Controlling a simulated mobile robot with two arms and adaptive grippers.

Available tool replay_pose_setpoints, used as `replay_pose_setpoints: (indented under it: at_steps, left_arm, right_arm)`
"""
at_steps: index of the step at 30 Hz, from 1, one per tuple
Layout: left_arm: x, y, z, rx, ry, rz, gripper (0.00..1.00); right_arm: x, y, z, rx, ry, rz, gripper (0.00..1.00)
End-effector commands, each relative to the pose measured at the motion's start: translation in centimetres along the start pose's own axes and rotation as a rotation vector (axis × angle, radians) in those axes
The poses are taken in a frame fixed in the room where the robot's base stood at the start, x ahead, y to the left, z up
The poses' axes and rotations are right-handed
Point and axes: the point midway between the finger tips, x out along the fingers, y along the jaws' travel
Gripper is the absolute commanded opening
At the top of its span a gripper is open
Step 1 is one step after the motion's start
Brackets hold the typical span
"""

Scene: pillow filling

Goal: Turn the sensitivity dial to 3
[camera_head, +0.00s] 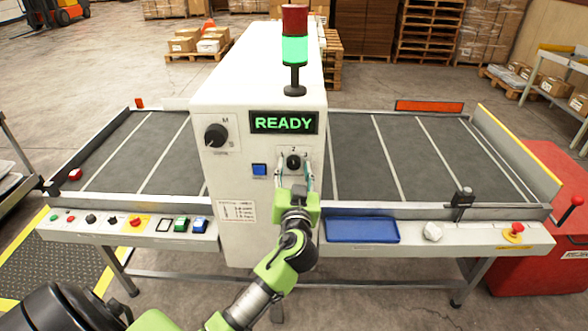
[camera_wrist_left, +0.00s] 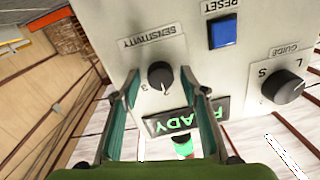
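The sensitivity dial (camera_head: 294,161) is a small black knob on the white machine's front, below and right of the READY display. In the left wrist view, which is turned upside down, the dial (camera_wrist_left: 160,74) sits under the SENSITIVITY label. A 3 is printed at its lower left there, upper right in the head view. A light mark shows at its lower right edge; I cannot read the pointer setting surely. My left gripper (camera_head: 295,172) is open, one finger on each side of the dial, with visible gaps. My right gripper is not in view.
A blue RESET button (camera_wrist_left: 223,33) and a guide dial (camera_head: 215,135) share the panel. The READY display (camera_head: 284,122) is just above the sensitivity dial, under a green-lit signal tower (camera_head: 295,50). A blue tray (camera_head: 362,229) lies on the ledge to the right.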

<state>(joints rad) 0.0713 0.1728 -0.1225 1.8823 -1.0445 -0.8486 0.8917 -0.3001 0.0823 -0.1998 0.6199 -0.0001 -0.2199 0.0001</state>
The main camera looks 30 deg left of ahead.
Motion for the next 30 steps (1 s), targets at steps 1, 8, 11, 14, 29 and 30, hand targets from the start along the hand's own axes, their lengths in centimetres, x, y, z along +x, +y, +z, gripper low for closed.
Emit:
replay_pose_setpoints:
  at_steps: [1, 8, 11, 14, 29, 30]
  left_arm:
    - [-0.02, 0.0, 0.01, 0.0, 0.0, 0.0, 0.24]
    - [-0.04, 0.02, 0.02, 0.001, 0.0, 0.001, 0.03]
    - [-0.04, 0.03, 0.04, 0.008, 0.0, 0.001, 0.03]
    - [-0.05, 0.04, 0.07, 0.027, 0.001, 0.0, 0.03]
    - [-0.04, -0.06, 0.16, 0.374, 0.021, -0.005, 0.03]
    - [-0.04, -0.07, 0.15, 0.412, 0.023, -0.005, 0.03]
  right_arm:
    - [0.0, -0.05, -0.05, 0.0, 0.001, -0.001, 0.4]
    - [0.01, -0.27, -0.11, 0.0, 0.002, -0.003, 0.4]
    - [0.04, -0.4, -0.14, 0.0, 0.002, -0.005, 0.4]
    - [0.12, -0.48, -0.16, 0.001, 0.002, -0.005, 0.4]
    - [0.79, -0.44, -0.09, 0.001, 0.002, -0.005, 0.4]
    - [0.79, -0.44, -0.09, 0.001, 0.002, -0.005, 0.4]
